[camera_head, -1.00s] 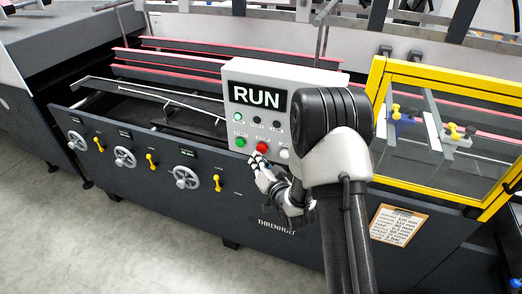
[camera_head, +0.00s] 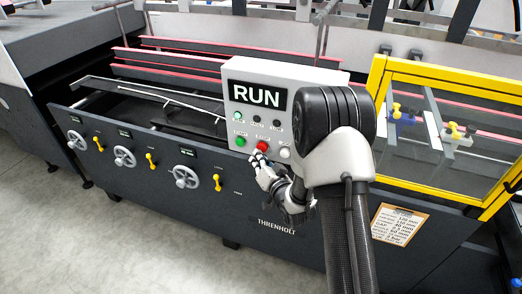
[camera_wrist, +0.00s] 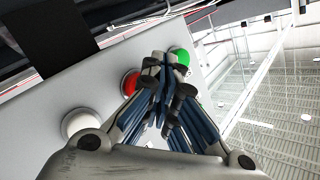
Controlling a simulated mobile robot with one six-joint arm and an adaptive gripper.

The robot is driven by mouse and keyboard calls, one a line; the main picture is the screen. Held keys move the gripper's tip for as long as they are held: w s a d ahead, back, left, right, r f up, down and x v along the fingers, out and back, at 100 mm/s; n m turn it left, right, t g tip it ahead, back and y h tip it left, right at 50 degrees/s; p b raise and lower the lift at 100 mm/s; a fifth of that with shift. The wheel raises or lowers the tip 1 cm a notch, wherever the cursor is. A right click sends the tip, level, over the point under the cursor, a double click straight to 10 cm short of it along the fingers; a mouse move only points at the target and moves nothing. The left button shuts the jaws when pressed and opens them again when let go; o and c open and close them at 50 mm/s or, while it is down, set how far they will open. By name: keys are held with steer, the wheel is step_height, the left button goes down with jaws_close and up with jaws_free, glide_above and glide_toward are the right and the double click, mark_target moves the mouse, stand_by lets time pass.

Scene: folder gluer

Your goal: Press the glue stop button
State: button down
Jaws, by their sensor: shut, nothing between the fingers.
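The control box (camera_head: 296,72) stands on the machine front with a RUN display (camera_head: 258,97). Its lower row has a green button (camera_head: 240,141), a red button (camera_head: 262,147) and a white button (camera_head: 285,153); their small labels are not legible. My gripper (camera_head: 256,160) is just below the red button. In the wrist view, my shut, empty gripper (camera_wrist: 161,68) points at the panel between the red button (camera_wrist: 130,83) and the green button (camera_wrist: 180,56). The white button (camera_wrist: 80,122) is farther left. I cannot tell whether the fingertips touch the panel.
A small lamp (camera_head: 238,117) glows green on the box's upper row. Handwheels (camera_head: 185,177) and yellow levers (camera_head: 218,183) stick out of the machine front at left. A yellow-framed guard (camera_head: 450,75) and a clipboard (camera_head: 400,226) are at right. The floor at lower left is clear.

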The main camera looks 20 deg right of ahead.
steer(key=shift+w+d, duration=0.4)
steer(key=shift+w, duration=0.1)
stand_by(1.0)
steer(key=shift+s+a+b, duration=0.45)
steer(key=shift+s+a, duration=0.1)
steer(key=shift+s, duration=0.2)
steer(key=s+a, duration=0.1)
steer(key=s, duration=0.1)
steer(key=s+a+b, duration=0.1)
steer(key=s+a, duration=0.1)
stand_by(0.4)
stand_by(0.6)
